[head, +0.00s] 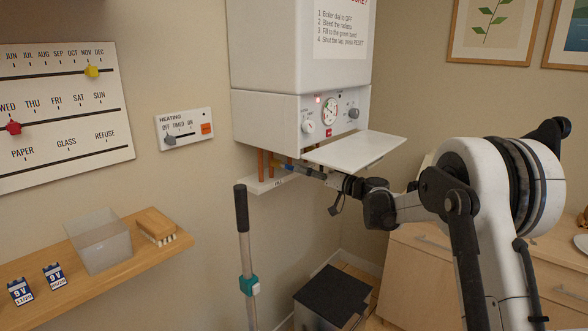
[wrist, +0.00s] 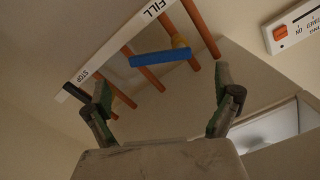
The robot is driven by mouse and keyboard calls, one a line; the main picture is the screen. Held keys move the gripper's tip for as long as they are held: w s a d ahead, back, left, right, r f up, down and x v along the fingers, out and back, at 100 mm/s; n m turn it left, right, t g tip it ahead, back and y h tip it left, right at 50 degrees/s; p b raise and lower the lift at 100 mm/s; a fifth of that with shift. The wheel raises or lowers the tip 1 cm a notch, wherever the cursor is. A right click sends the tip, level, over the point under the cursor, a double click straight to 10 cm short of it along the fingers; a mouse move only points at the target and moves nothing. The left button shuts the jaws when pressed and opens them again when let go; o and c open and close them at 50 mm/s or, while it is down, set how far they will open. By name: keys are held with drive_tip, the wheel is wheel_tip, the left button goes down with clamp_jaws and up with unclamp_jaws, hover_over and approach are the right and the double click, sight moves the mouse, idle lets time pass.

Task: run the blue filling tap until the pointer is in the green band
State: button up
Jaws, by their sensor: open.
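The blue filling tap (wrist: 160,57) is a blue bar among copper pipes, below a white strip (wrist: 120,47) marked FILL and STOP in the wrist view. My gripper (wrist: 160,95) is open, its two fingers to either side and short of the blue bar, with nothing between them. In the head view my gripper (head: 308,172) is under the white boiler (head: 265,115), close to the pipes; the tap is hard to make out there. The round gauge (head: 329,109) on the boiler front shows some green; its pointer is too small to read.
A white flap (head: 355,149) juts out from the boiler above my gripper. A red light (head: 317,99) glows on the boiler panel. A grey pole (head: 245,255) stands at left of the pipes, and a dark-lidded bin (head: 332,293) is below. A shelf (head: 140,262) is at left.

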drive_tip(key=x, duration=0.6)
drive_tip(key=shift+w+a, duration=0.15)
drive_tip(key=shift+a, duration=0.15)
drive_tip(key=shift+c, duration=0.4)
